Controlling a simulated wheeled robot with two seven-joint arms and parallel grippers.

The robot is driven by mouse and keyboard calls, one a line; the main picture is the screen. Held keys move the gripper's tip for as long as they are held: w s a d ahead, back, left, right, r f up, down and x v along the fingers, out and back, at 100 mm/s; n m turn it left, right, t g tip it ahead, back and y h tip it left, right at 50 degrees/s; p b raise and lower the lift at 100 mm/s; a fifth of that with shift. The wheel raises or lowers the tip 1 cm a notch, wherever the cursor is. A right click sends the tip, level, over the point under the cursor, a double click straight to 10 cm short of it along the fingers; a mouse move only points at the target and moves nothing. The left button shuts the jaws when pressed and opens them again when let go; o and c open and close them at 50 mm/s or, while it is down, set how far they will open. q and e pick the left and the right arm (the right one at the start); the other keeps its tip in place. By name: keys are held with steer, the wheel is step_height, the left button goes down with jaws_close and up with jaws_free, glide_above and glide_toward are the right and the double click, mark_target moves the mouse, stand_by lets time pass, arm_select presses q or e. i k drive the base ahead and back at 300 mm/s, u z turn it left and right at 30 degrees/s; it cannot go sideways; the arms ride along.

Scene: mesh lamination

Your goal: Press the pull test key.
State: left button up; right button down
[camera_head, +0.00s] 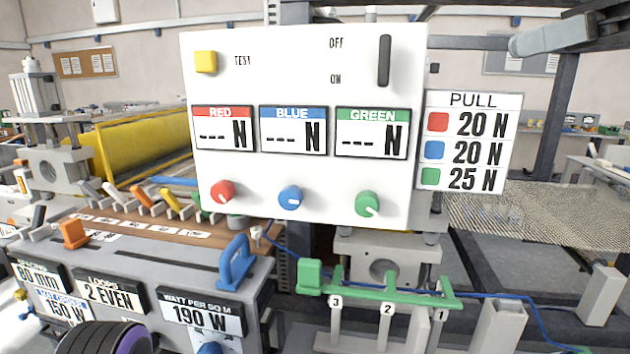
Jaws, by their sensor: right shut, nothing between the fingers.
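A white control panel (230,170) stands upright in the middle. The yellow square key (206,62) marked TEST is at its upper left and appears uncovered. Below it are the RED (222,129), BLUE (293,130) and GREEN (372,132) displays, each showing dashes and N. Under them sit a red knob (222,191), a blue knob (290,197) and a green knob (367,204). A black lever (384,60) lies by OFF and ON, nearer OFF. My right gripper's fingers cannot be made out clearly; nothing is seen touching the key. My left gripper does not show.
A PULL card (470,101) beside the panel reads red 20, blue 20, green 25 N. A grey console (130,262) with levers and setting cards is at the lower left. A green numbered bar (390,294) is below the panel. Wire mesh (545,215) lies right.

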mark_target(206, 61)
steer(key=k, duration=1.5)
